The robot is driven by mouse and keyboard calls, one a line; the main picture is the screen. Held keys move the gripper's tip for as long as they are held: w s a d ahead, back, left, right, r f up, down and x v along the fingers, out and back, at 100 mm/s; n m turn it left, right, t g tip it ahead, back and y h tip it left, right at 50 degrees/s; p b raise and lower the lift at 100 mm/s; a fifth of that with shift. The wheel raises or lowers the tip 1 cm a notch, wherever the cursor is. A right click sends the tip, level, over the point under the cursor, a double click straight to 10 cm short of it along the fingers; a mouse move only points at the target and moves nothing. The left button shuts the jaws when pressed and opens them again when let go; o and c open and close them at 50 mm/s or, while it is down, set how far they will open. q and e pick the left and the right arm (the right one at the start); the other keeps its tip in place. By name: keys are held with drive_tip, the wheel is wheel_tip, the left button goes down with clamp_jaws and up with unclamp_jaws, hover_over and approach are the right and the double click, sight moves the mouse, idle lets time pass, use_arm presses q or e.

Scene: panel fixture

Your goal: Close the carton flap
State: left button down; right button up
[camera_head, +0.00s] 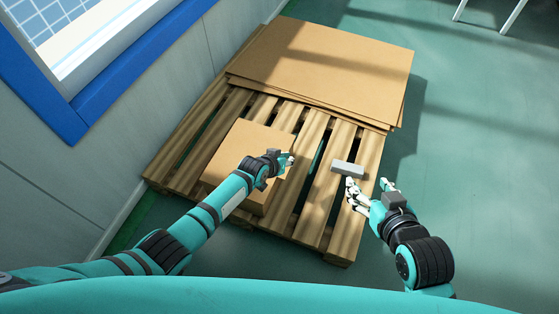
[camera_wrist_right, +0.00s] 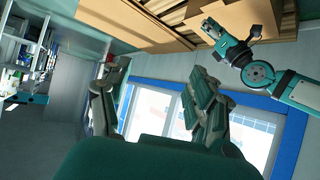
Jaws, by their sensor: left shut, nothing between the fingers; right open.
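The brown carton (camera_head: 238,148) sits on the wooden pallet (camera_head: 341,225), left of the pallet's middle. Its top looks flat, and I cannot make out a separate flap edge. My left gripper (camera_head: 290,160) is shut and empty over the carton's right side; whether it touches is unclear. My left forearm hides part of the carton's front. My right gripper (camera_head: 369,186) is open and empty near the pallet's right edge. Its spread fingers also show in the right wrist view (camera_wrist_right: 155,100), with my left arm at upper right.
A light grey block (camera_head: 348,169) lies on the slats just beyond my right gripper. Flat cardboard sheets (camera_head: 325,60) are stacked on the far part of the pallet. A wall with a blue-framed window (camera_head: 75,115) stands at left.

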use_arm(q)
drive_tip(key=d+p+v, duration=0.1)
drive_tip(key=p+v, duration=0.3)
drive_tip(key=v, duration=0.4)
drive_tip(key=shift+s+r+p, duration=0.35)
drive_tip(key=shift+s+r, duration=0.05)
drive_tip(key=shift+s, duration=0.05)
use_arm(e)
drive_tip(key=s+d+f+g+h, duration=0.1)
drive_tip(key=s+d+f+g, duration=0.1)
drive_tip(key=s+g, duration=0.2)
drive_tip(key=s+d+f+g+h, duration=0.1)
drive_tip(key=s+d+f+g, duration=0.1)
drive_tip(key=s, duration=0.5)
drive_tip(key=shift+s+f+g, duration=0.4)
drive_tip(key=shift+f+g, duration=0.2)
drive_tip(key=shift+g, duration=0.3)
